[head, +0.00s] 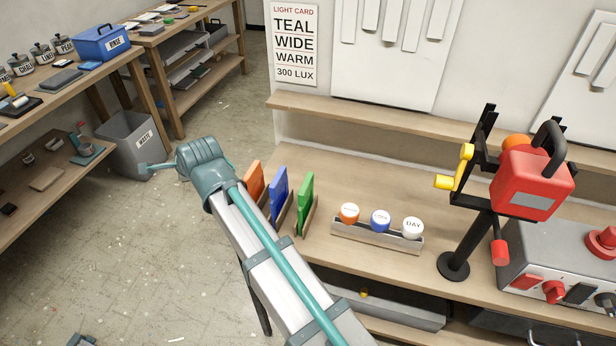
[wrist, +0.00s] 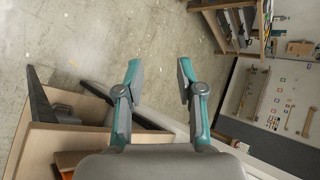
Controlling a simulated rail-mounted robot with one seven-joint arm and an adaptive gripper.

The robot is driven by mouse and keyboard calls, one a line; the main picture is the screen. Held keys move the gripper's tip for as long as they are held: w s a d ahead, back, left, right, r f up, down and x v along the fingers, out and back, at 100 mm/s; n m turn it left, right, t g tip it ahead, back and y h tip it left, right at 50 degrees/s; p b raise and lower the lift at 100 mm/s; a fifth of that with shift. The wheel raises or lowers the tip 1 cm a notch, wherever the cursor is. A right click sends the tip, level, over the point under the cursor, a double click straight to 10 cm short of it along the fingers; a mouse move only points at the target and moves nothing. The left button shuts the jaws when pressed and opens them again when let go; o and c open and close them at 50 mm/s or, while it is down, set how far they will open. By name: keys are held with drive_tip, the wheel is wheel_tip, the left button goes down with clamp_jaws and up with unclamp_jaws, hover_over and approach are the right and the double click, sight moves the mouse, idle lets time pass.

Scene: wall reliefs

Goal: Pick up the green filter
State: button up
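The green filter (head: 305,203) is an upright panel at the right end of a row in a holder on the wooden bench in the head view. A blue filter (head: 278,193) and an orange filter (head: 255,181) stand to its left. My arm passes in front of the row's left side and hides some of the lower parts. My gripper (wrist: 158,72) is open and empty in the wrist view, its two teal-and-grey fingers wide apart over the floor. It is away from the green filter, which I cannot make out in the wrist view.
A tray (head: 375,236) with orange, blue and white round-topped items lies right of the filters. A red lamp (head: 533,182) on a black stand is farther right. A grey waste bin (head: 130,140) and side shelves stand left. The floor (head: 150,255) between is mostly clear.

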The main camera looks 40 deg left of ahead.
drive_tip(key=w+d+r+n+t+p, duration=0.2)
drive_tip(key=w+r+p, duration=0.35)
drive_tip(key=r, duration=0.35)
drive_tip(key=n+g+h+b, duration=0.35)
drive_tip(key=n+h, duration=0.35)
drive_tip(key=h, duration=0.3)
hover_over(306, 200)
drive_tip(key=w+a, duration=0.2)
drive_tip(key=shift+g, duration=0.25)
drive_tip(key=f, duration=0.4)
drive_tip(key=shift+w+a+f, duration=0.1)
drive_tip(key=shift+w+f, duration=0.1)
drive_tip(key=shift+s+d+f, duration=0.1)
drive_tip(key=shift+d, duration=0.25)
drive_tip(key=shift+d+f+n+p, duration=0.1)
drive_tip(key=shift+f+n+p, duration=0.2)
drive_tip(key=shift+f+p, duration=1.6)
drive_tip(key=shift+f, duration=3.3)
clamp_jaws()
